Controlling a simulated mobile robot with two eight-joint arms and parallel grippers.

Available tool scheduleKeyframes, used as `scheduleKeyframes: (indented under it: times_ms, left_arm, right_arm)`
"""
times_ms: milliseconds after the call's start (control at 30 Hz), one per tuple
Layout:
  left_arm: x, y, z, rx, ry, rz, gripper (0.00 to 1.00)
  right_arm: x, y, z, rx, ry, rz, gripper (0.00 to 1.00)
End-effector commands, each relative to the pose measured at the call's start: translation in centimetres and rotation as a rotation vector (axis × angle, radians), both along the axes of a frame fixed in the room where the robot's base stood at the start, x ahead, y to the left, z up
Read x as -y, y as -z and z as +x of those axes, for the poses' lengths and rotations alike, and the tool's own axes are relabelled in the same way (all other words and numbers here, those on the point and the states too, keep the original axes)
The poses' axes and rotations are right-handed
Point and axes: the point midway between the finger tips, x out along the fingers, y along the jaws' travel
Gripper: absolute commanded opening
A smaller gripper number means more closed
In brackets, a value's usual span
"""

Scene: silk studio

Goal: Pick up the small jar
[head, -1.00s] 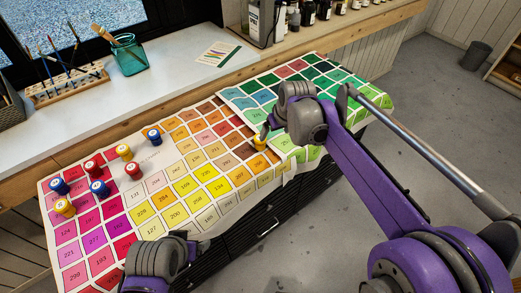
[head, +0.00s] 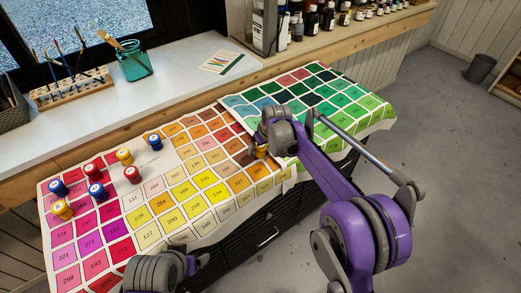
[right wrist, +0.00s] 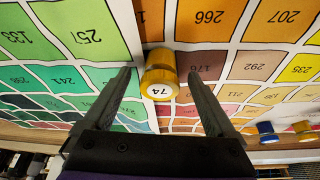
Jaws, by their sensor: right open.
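A small yellow jar with a white lid label reading 74 (right wrist: 161,76) stands on the colour chart; in the head view the jar (head: 260,153) shows partly beneath my right gripper (head: 257,143). In the right wrist view the open right gripper (right wrist: 159,82) has one finger on each side of the jar, with a gap on both sides. The jar is at the fingertip end; I cannot tell if the tips reach past it. My left gripper (head: 190,260) is at the bottom edge of the head view, largely hidden by its own wrist.
Several other small jars, such as a red jar (head: 132,175) and a blue jar (head: 154,141), stand on the chart's left part. A brush rack (head: 72,88), a teal glass of brushes (head: 133,62) and bottles (head: 312,22) line the back. The chart (head: 160,232) hangs over the front edge.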

Motion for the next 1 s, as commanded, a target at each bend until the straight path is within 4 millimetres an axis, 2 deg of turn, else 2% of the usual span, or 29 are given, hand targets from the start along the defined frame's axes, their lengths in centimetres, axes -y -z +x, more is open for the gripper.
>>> scheduleKeyframes:
  times_ms: [133,400,900,1000]
  left_arm:
    - [0.0,0.1,0.0,0.000,0.000,0.000,0.86]
    - [0.0,0.1,0.0,0.000,0.000,0.000,0.86]
    - [0.0,0.1,0.0,0.000,0.000,0.000,0.86]
    - [0.0,0.1,0.0,0.000,0.000,0.000,0.86]
  right_arm:
    - [-0.4,1.6,0.6,0.000,0.000,0.000,0.92]
    - [-0.4,1.8,0.7,0.000,0.000,0.000,0.92]
    - [-0.4,1.8,0.6,0.000,0.000,0.000,0.01]
    - [-0.4,1.8,0.6,0.000,0.000,0.000,0.00]
